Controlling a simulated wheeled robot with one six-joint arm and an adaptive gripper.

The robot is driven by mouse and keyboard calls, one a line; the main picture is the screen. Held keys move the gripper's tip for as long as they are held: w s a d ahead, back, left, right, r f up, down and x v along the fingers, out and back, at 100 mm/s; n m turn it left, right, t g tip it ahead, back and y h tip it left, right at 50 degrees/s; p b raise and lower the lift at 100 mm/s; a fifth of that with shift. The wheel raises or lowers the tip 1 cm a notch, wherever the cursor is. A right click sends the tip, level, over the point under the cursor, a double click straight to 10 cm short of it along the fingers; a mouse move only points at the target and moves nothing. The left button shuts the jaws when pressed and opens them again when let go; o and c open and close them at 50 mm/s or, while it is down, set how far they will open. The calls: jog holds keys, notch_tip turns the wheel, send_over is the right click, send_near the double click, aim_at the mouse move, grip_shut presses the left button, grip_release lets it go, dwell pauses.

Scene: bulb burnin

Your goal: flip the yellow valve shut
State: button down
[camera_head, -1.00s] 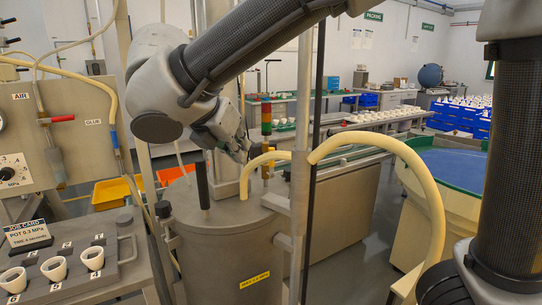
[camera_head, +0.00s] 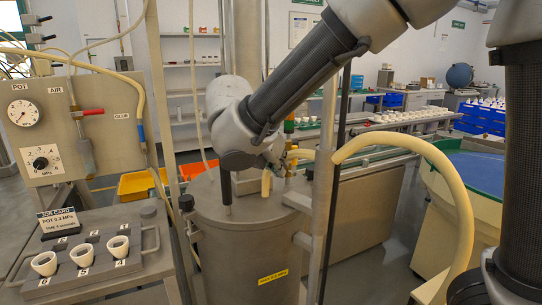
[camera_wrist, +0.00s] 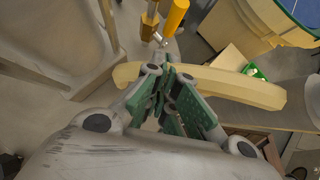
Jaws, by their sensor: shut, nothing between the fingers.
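The yellow valve handle (camera_wrist: 175,15) shows at the top of the wrist view, tilted, beside a brass body (camera_wrist: 150,22). In the head view the valve is small and largely hidden around my gripper. My gripper (camera_wrist: 168,76) is shut and empty, its green-padded fingers pointing toward the valve with a gap between them and the handle. In the head view my gripper (camera_head: 276,160) hangs over the lid of the grey pot (camera_head: 240,235). A pale yellow hose (camera_wrist: 225,84) crosses just beyond the fingers; I cannot tell whether they touch it.
A thin post (camera_head: 325,190) and the thick hose arch (camera_head: 440,170) stand right of the pot. A black upright handle (camera_head: 226,187) is on the lid's left. A panel with gauges (camera_head: 68,120) and a job-card stand (camera_head: 105,285) with white cups are at left.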

aim_at(294, 164)
jog(key=shift+w+d+r, duration=0.1)
jog(key=shift+w+d, duration=0.35)
jog(key=shift+w, duration=0.3)
jog(key=shift+w+d+r, duration=0.1)
jog(key=shift+w+d, duration=0.35)
jog(key=shift+w, duration=0.25)
jog(key=shift+w+d+r+g+y, duration=0.2)
jog(key=shift+d+g+y, duration=0.15)
jog(key=shift+y, duration=0.25)
jog(key=shift+w+d+r+m+y, duration=0.2)
jog(key=shift+d+m+y, duration=0.2)
jog(key=shift+d+y, duration=0.15)
jog(key=shift+w+d+g, duration=0.15)
jog(key=shift+w+d, duration=0.2)
jog(key=shift+d, duration=0.5)
jog(key=shift+w+d+g, duration=0.1)
jog(key=shift+w+d, duration=0.25)
jog(key=shift+d, duration=0.55)
jog(key=shift+r, duration=0.15)
jog(key=shift+r, duration=0.7)
